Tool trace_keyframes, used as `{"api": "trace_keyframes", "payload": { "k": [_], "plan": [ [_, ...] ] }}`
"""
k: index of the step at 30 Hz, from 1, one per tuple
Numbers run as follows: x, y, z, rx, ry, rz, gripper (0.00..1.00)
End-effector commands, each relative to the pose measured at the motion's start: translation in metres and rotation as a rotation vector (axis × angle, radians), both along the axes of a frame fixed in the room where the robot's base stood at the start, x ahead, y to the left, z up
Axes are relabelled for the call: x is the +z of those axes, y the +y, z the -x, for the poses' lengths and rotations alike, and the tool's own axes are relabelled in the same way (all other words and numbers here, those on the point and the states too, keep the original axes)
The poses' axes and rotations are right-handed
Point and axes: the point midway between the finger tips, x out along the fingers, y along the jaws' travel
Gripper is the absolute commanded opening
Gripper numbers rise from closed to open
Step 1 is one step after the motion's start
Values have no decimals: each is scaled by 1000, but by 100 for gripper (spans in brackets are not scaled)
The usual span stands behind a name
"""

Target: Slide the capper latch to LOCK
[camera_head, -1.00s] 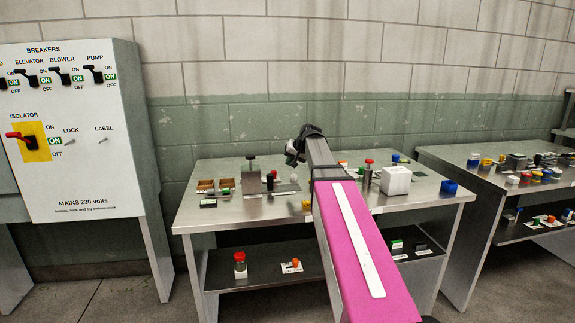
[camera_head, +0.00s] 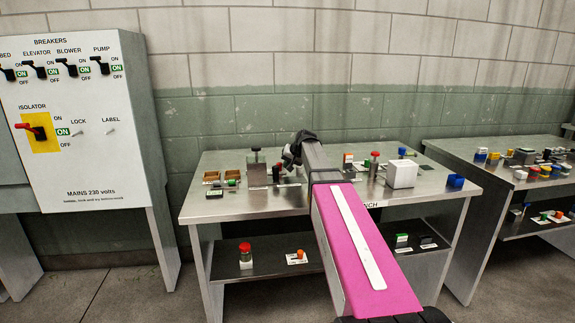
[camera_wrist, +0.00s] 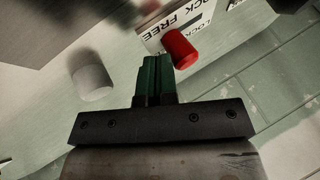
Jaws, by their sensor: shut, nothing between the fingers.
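In the wrist view, my gripper (camera_wrist: 155,60) shows two green fingers pressed together and empty. A red cylindrical knob (camera_wrist: 180,48), which looks like the capper latch, is just right of the fingertips. It stands by a white label plate (camera_wrist: 158,36) with upside-down LOCK and FREE lettering, partly hidden by the fingers and knob. I cannot tell whether the fingers touch the knob, or at which end it sits. In the head view, my gripper (camera_head: 289,158) is over the back left of the bench (camera_head: 225,160), and the latch is too small to make out.
A blurred white cylinder (camera_wrist: 92,83) stands left of the fingers, and a large grey block fills the upper left of the wrist view. On the bench, a white box (camera_head: 401,174) and red-topped post (camera_head: 374,163) stand right of my arm. The breaker cabinet (camera_head: 85,120) is at left.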

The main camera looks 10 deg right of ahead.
Motion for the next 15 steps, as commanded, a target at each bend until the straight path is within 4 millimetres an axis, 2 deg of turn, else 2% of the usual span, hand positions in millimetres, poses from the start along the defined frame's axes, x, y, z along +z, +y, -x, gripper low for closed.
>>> {"api": "trace_keyframes", "payload": {
  "k": [9,15],
  "plan": [
    [0,33,0,3,0,1,0],
    [0,36,0,2,0,0,0]
  ]
}}
